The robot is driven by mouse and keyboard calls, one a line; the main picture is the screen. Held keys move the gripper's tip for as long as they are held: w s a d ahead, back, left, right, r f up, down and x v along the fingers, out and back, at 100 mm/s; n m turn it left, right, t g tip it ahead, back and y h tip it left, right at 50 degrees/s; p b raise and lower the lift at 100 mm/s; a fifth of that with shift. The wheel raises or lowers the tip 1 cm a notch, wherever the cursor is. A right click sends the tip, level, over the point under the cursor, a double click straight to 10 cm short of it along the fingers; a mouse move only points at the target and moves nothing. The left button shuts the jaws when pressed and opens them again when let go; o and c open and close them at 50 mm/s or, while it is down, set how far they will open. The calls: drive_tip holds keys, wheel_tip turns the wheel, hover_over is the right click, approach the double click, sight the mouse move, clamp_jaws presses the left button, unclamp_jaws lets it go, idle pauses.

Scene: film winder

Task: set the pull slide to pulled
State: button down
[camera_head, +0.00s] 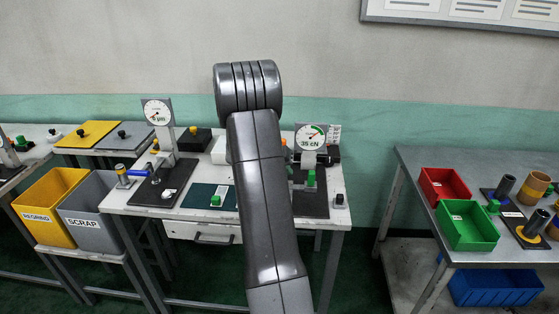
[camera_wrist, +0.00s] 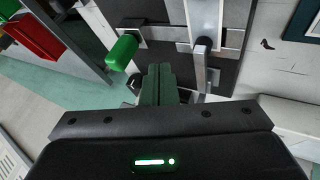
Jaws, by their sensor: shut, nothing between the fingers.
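My gripper (camera_wrist: 159,72) is shut and empty, its two dark green fingers together in the wrist view. A bright green handle (camera_wrist: 121,53) stands just left of the fingertips, apart from them in the picture. It is beside a metal strip (camera_wrist: 160,36) on a dark base plate (camera_wrist: 232,70); this looks like the pull slide. A grey upright lever or post (camera_wrist: 201,62) is to the right of the fingers. In the head view the green handle (camera_head: 311,179) shows below the 35 cN dial (camera_head: 310,137). My arm hides my gripper there.
The white bench (camera_head: 334,214) also holds a second dial device (camera_head: 158,112) on the left and a green mat (camera_head: 205,196). Yellow and grey bins (camera_head: 97,222) stand left. A metal table (camera_head: 420,163) with red and green trays (camera_head: 466,232) stands right, across a gap.

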sight(312, 174)
drive_tip(key=d, duration=0.1)
drive_tip(key=d+p, duration=0.1)
drive_tip(key=d+f, duration=0.1)
drive_tip(key=shift+w+d+f, duration=0.1)
drive_tip(key=shift+w+d, duration=0.15)
drive_tip(key=shift+w, duration=0.1)
drive_tip(key=shift+d+f+p, duration=0.1)
drive_tip(key=shift+d+p, duration=0.25)
drive_tip(key=shift+d, duration=0.3)
drive_tip(key=shift+d, duration=0.1)
drive_tip(key=d+b, duration=0.2)
drive_tip(key=shift+d+f+b, duration=0.2)
drive_tip(key=shift+d+b, duration=0.15)
drive_tip(key=shift+d, duration=0.35)
drive_tip(key=shift+r, duration=0.2)
